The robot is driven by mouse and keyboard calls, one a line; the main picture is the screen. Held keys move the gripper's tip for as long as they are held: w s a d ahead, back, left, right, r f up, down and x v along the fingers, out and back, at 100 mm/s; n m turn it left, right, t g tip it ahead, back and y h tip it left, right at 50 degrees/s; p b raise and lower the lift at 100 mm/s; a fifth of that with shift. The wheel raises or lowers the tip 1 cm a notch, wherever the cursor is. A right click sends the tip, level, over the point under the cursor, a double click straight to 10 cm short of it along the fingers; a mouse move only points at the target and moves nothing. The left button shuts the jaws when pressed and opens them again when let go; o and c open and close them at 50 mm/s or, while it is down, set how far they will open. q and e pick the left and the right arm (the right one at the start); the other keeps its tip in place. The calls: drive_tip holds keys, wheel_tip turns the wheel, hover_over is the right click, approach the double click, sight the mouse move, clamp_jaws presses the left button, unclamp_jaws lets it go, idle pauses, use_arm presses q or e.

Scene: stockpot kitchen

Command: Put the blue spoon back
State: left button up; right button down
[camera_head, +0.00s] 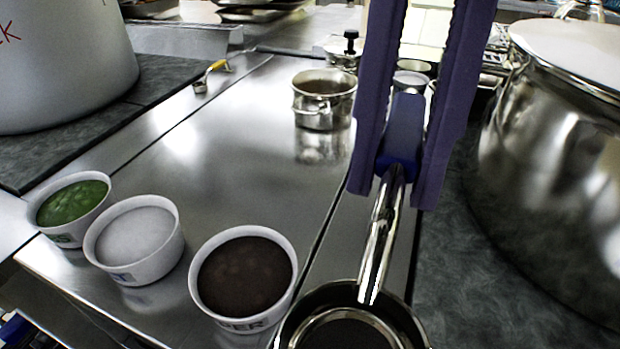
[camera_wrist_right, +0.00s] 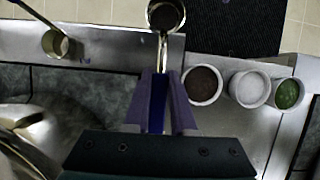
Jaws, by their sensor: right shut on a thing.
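The blue spoon is a steel ladle with a blue handle and a round bowl (camera_head: 345,318). My right gripper (camera_head: 393,192) is shut on its blue handle. The shiny shaft runs down from the fingers to the bowl at the bottom edge, beside the bowl of dark powder. In the right wrist view, the fingers (camera_wrist_right: 161,78) hold the handle, and the spoon's bowl (camera_wrist_right: 165,14) shows at the top with a dark inside. My left gripper does not show clearly.
White bowls hold dark powder (camera_head: 244,277), white powder (camera_head: 134,239) and green stuff (camera_head: 72,203). A small pot (camera_head: 323,99) stands behind. A big shiny stockpot (camera_head: 555,150) is right, a white pot (camera_head: 62,65) left. A yellow-handled spoon (camera_head: 210,75) lies far left. The middle steel counter is clear.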

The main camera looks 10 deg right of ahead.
drive_tip(key=shift+a+f, duration=0.1)
drive_tip(key=shift+f, duration=0.5)
wheel_tip(320, 180, down, 16)
drive_tip(key=b, duration=0.3)
drive_tip(key=shift+r, duration=0.25)
wheel_tip(320, 180, down, 4)
drive_tip(key=shift+f+b, duration=0.1)
drive_tip(key=shift+b, duration=0.65)
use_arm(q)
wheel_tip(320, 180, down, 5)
use_arm(e)
drive_tip(key=c, duration=0.7)
unclamp_jaws()
drive_tip(key=shift+c, duration=0.2)
use_arm(q)
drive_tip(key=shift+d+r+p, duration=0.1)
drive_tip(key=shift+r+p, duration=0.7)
drive_tip(key=shift+p, duration=0.05)
use_arm(e)
drive_tip(key=v, duration=1.2)
